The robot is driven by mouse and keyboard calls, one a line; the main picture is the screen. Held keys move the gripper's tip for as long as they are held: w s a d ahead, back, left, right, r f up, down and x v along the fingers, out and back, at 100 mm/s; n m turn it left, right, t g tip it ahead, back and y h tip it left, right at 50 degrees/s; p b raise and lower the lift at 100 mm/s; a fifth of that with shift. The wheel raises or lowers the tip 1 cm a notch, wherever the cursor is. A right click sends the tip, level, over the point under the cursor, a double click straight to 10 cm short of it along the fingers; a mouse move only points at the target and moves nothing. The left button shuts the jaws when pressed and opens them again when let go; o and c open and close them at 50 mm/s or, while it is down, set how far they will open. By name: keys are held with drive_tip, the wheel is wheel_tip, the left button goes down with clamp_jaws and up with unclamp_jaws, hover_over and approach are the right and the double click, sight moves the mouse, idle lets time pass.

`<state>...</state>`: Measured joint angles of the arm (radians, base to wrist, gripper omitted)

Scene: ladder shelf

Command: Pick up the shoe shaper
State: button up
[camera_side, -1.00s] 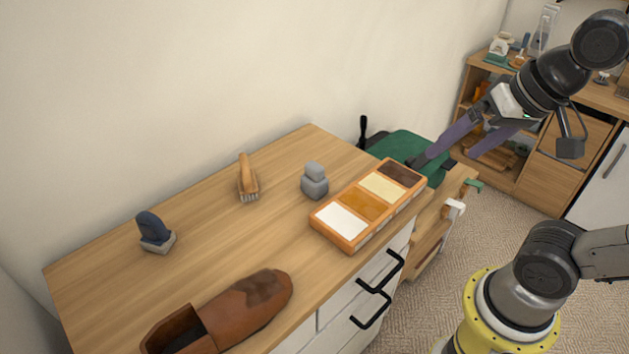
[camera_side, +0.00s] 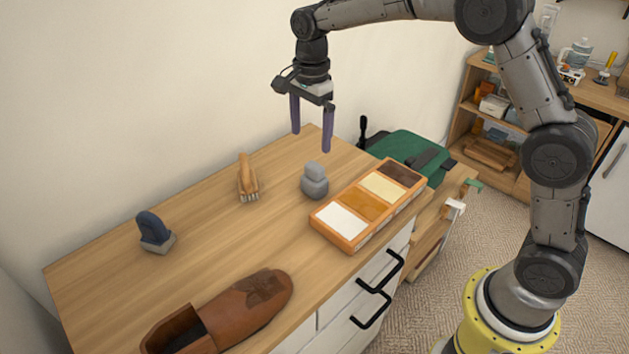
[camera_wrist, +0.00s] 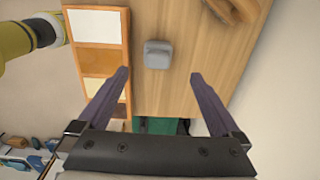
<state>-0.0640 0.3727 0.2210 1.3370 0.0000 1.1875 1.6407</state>
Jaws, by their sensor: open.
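A small grey two-part block (camera_side: 314,182) stands upright on the wooden table top, left of the tray. It also shows in the wrist view (camera_wrist: 157,54), centred ahead of my fingers. A wooden-handled tool with short pale prongs (camera_side: 247,181) lies further left. A dark blue rounded piece on a grey base (camera_side: 153,231) stands near the left end. No label shows which of these is the shoe shaper. My gripper (camera_side: 311,140) is open and empty, pointing down, above the grey block and towards the back edge. It touches nothing.
A wooden tray with several coloured compartments (camera_side: 345,245) lies along the front right edge. A brown shoe (camera_side: 240,311) sits at the front left. A green bag (camera_side: 400,146) is beyond the table's right end. The wall rises behind the table.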

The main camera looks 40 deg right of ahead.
sight(311, 167)
wheel_tip(311, 167, down, 10)
drive_tip(key=shift+s+r, duration=0.1)
drive_tip(key=shift+r, duration=0.1)
drive_tip(key=shift+d+f, duration=0.2)
drive_tip(key=shift+f, duration=0.7)
drive_tip(key=shift+d+f, duration=0.15)
drive_tip(key=shift+f, duration=0.7)
drive_tip(key=shift+d+f, duration=0.2)
drive_tip(key=shift+f, duration=0.7)
drive_tip(key=c, duration=1.3)
drive_tip(key=shift+r, duration=0.1)
